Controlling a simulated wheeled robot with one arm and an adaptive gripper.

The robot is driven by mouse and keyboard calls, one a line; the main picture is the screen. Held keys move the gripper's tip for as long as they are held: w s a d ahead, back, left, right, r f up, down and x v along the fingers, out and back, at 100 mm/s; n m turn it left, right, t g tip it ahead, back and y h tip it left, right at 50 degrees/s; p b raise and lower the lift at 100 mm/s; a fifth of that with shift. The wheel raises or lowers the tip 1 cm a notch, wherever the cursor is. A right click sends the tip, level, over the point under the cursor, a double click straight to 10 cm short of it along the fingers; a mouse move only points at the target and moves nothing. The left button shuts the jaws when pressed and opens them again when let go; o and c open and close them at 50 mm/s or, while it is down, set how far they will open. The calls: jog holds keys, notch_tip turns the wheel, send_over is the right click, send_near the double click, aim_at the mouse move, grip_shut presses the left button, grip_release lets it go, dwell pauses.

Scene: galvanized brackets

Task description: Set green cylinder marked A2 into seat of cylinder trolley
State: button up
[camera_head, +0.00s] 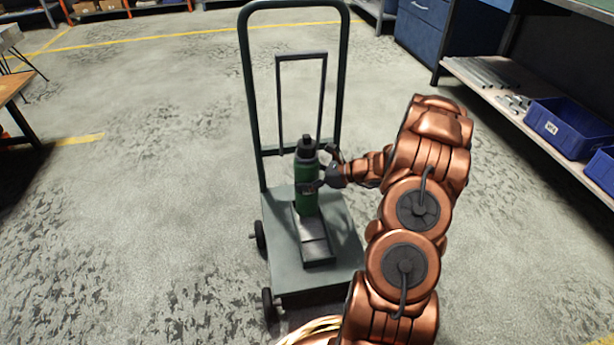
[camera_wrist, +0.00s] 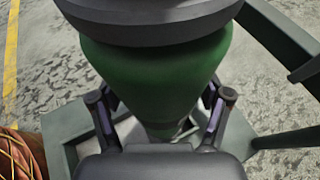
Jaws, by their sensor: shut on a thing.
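The green cylinder (camera_head: 307,185) has a dark cap and stands upright over the cylinder trolley (camera_head: 335,222). Its label is too small to read. The seat (camera_head: 316,249) is a dark framed strip on the trolley deck, and the cylinder's lower end is at its back part. I cannot tell whether the base touches the seat. My gripper (camera_head: 322,172) is shut on the cylinder from the right, around its upper body. In the wrist view the green cylinder (camera_wrist: 155,85) fills the middle between the two fingers, and its cap hides the top of it.
The trolley's tall handle (camera_head: 246,100) and a thinner upright frame (camera_head: 279,105) stand behind the cylinder. A shelf (camera_head: 480,85) with blue bins (camera_head: 565,126) is at the right. A table (camera_head: 12,80) is at the far left. The floor left of the trolley is clear.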

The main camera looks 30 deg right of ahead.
jog(key=shift+f, duration=1.4)
jog(key=o, duration=1.5)
jog(key=shift+o, duration=1.4)
jog(key=shift+f, duration=0.1)
jog(key=v, duration=1.2)
jog(key=shift+s, duration=0.1)
